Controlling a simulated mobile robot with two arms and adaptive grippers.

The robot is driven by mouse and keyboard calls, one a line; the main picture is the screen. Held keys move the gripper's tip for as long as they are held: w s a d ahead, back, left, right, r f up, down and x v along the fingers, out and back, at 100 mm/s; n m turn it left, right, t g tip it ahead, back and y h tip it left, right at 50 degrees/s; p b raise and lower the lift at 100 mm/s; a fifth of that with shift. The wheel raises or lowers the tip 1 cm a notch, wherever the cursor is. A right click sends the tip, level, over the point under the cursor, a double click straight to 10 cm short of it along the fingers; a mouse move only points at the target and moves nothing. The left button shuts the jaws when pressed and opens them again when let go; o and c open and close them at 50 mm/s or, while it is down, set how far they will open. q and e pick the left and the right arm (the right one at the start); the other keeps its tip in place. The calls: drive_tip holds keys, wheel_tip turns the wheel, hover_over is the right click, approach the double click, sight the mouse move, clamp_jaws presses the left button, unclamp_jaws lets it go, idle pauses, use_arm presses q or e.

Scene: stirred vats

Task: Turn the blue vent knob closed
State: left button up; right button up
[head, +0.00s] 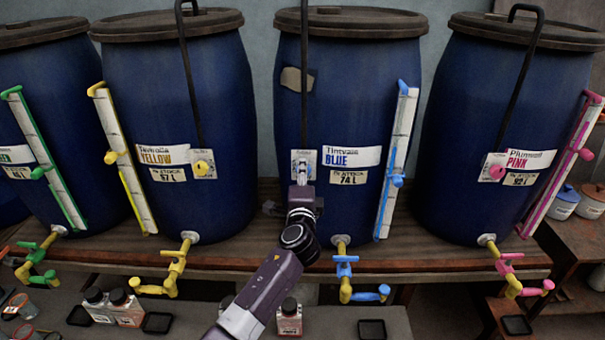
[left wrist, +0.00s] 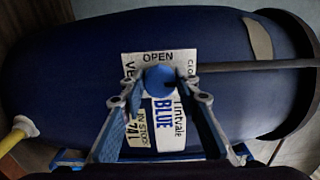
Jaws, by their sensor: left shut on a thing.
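The blue vent knob (left wrist: 160,80) sits on a white plate (left wrist: 132,66) marked OPEN, with a second word partly hidden that starts "CLO". The plate is on the dark blue vat (head: 345,100) labelled Tintvale BLUE (head: 351,157). My left gripper (head: 302,180) is up against this vat at the plate. In the left wrist view its fingers (left wrist: 162,84) are shut on the knob, one on each side. In the head view the gripper hides the knob. I cannot tell which way the knob points. My right gripper is in neither view.
Yellow (head: 175,120) and pink (head: 510,130) vats stand on either side. A black rod (head: 304,80) runs down the blue vat above the plate. A blue-trimmed gauge (head: 396,160) is at its right, and a blue tap (head: 345,275) is below. Bottles (head: 289,318) stand on the lower shelf.

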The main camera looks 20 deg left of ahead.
use_arm(q)
drive_tip(key=o, duration=1.2)
drive_tip(key=shift+c, duration=0.2)
drive_tip(key=shift+s, duration=0.1)
drive_tip(key=v, duration=1.2)
